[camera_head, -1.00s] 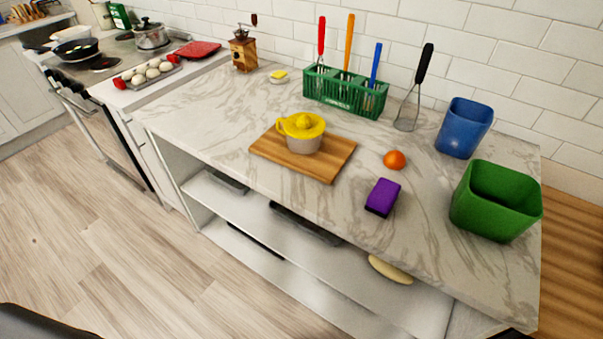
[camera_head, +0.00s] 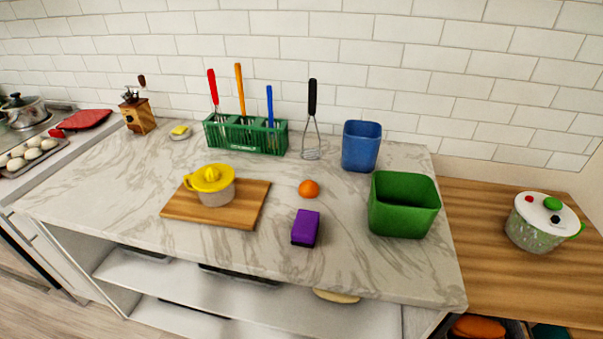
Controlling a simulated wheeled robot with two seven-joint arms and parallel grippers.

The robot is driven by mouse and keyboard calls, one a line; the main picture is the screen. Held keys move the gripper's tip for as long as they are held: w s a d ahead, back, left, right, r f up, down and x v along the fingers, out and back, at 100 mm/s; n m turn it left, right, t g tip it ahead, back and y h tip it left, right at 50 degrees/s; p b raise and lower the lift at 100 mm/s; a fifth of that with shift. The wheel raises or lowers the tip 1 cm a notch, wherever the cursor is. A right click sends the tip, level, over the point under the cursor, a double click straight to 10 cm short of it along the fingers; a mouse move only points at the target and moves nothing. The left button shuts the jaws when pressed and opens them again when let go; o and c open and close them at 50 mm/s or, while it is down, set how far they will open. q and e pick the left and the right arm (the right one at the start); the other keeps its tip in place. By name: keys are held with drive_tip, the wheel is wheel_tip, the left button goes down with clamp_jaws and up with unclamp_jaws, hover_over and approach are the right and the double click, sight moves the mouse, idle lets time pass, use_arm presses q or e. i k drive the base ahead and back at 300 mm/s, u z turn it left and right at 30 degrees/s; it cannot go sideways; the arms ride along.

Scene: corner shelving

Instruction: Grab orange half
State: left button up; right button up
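A small orange piece of fruit (camera_head: 309,189) lies on the marble counter (camera_head: 130,215), near its middle. Its rounded orange side shows; I cannot tell from here whether it is a half. A yellow-topped citrus juicer (camera_head: 213,185) stands on a wooden board (camera_head: 190,208) to its left. Neither of my grippers is in view.
A purple sponge-like block (camera_head: 306,227) lies just in front of the orange. A green bin (camera_head: 404,204) and a blue bin (camera_head: 361,146) stand to its right. A green utensil rack (camera_head: 245,135) and a whisk (camera_head: 311,130) stand behind. Free counter surrounds the orange.

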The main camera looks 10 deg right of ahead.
sight(308, 190)
drive_tip(key=z, duration=3.95)
drive_tip(key=k, duration=1.6)
drive_tip(key=u, duration=1.6)
drive_tip(key=i, duration=0.5)
drive_tip(key=u, duration=0.4)
